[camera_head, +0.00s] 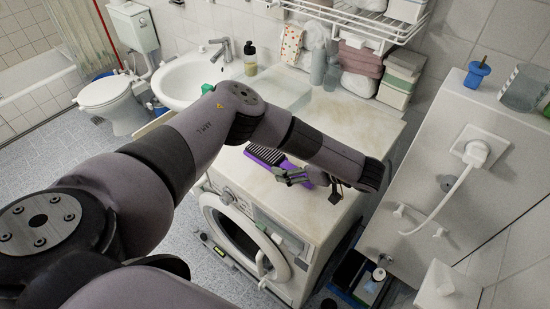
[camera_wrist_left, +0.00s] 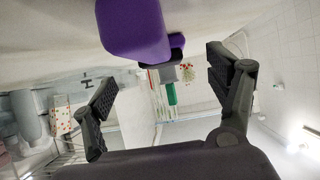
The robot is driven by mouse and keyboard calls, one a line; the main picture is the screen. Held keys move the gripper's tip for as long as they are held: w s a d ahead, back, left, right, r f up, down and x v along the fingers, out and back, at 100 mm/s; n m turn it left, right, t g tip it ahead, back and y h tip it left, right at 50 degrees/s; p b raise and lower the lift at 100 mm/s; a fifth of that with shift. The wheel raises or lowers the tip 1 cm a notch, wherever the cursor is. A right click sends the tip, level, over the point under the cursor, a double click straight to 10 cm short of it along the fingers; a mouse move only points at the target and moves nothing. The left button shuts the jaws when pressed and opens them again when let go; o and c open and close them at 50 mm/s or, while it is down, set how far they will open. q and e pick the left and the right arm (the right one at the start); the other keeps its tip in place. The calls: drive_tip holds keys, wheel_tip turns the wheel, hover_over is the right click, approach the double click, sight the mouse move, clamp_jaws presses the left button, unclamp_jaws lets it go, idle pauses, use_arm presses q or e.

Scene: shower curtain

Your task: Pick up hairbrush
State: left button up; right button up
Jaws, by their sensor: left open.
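A purple hairbrush (camera_head: 264,154) with dark bristles lies on the pale countertop (camera_head: 345,120) above the washing machine. My left gripper (camera_head: 292,177) is low over the counter at the purple handle, and my forearm hides part of the brush. In the left wrist view, the purple hairbrush (camera_wrist_left: 134,28) is at the top, ahead of the two spread fingers. My left gripper (camera_wrist_left: 165,95) is open, with a clear gap between its fingers. I cannot tell whether a finger touches the handle. My right gripper is not in view.
A soap bottle (camera_head: 250,58) stands by the white sink (camera_head: 188,80) at the back left. Bottles, folded towels (camera_head: 361,60) and stacked boxes (camera_head: 400,78) line the back of the counter under a wire rack (camera_head: 350,22). The counter right of the brush is clear.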

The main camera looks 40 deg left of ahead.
sight(280, 160)
use_arm(q)
drive_tip(key=x, duration=0.3)
drive_tip(key=shift+a+f, duration=0.1)
drive_tip(key=shift+a, duration=0.15)
drive_tip(key=shift+d, duration=0.1)
drive_tip(key=shift+c, duration=0.6)
drive_tip(key=c, duration=1.6)
